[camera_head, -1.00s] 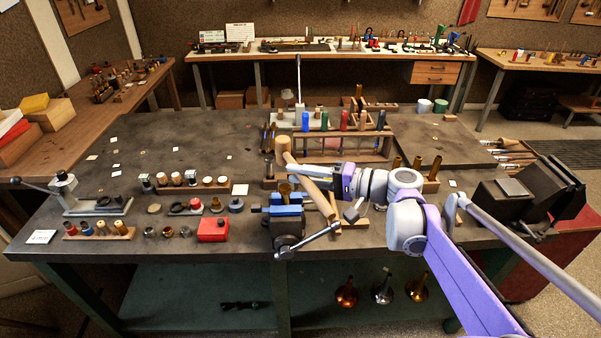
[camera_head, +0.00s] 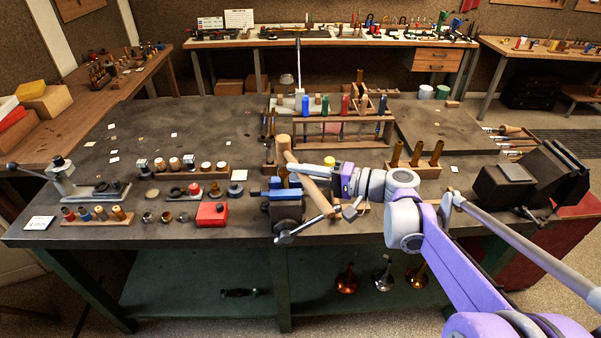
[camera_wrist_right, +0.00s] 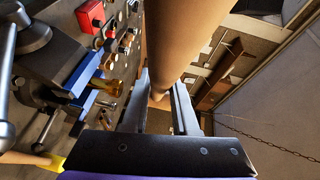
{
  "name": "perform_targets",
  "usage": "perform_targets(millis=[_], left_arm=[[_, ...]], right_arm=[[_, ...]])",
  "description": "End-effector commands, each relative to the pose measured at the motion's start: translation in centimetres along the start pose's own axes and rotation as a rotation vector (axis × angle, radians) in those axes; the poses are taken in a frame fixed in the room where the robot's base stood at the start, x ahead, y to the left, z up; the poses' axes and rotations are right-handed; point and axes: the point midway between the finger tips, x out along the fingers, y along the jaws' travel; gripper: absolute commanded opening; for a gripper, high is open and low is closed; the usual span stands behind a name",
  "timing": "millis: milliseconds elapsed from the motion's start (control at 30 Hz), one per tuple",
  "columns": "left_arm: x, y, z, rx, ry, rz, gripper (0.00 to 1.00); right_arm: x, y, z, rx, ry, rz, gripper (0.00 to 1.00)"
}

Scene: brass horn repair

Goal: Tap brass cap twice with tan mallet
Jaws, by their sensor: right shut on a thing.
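The tan mallet (camera_head: 318,196) has a pale cylindrical head (camera_head: 283,142) at the upper left end of its slanting wooden piece. My right gripper (camera_head: 306,177) is shut on the mallet, which fills much of the right wrist view (camera_wrist_right: 185,45). A brass piece, likely the brass cap (camera_head: 284,178), stands between the blue jaws of the vise (camera_head: 287,208); it also shows in the right wrist view (camera_wrist_right: 103,85). The mallet is beside and partly in front of the vise, apart from the brass piece as far as I can see. My left gripper is out of view.
A wooden rack with coloured handles (camera_head: 343,135) stands behind the vise. A red box (camera_head: 211,214) and small parts lie to the left. Brass tubes (camera_head: 416,153) stand in a block to the right. The left rear of the bench (camera_head: 210,120) is mostly clear.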

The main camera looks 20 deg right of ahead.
Motion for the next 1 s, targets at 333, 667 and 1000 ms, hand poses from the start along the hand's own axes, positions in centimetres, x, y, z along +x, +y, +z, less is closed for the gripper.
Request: perform_targets(millis=[333, 667, 1000], left_arm=[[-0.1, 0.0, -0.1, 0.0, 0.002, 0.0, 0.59], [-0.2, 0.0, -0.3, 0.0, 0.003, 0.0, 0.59], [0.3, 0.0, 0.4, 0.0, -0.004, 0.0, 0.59]], right_arm=[[-0.1, -0.1, 0.0, 0.0, 0.0, -0.001, 0.0], [0.0, -0.1, 0.0, 0.0, 0.0, -0.001, 0.0], [0.1, 0.9, 0.2, 0.002, 0.0, 0.0, 0.0]])
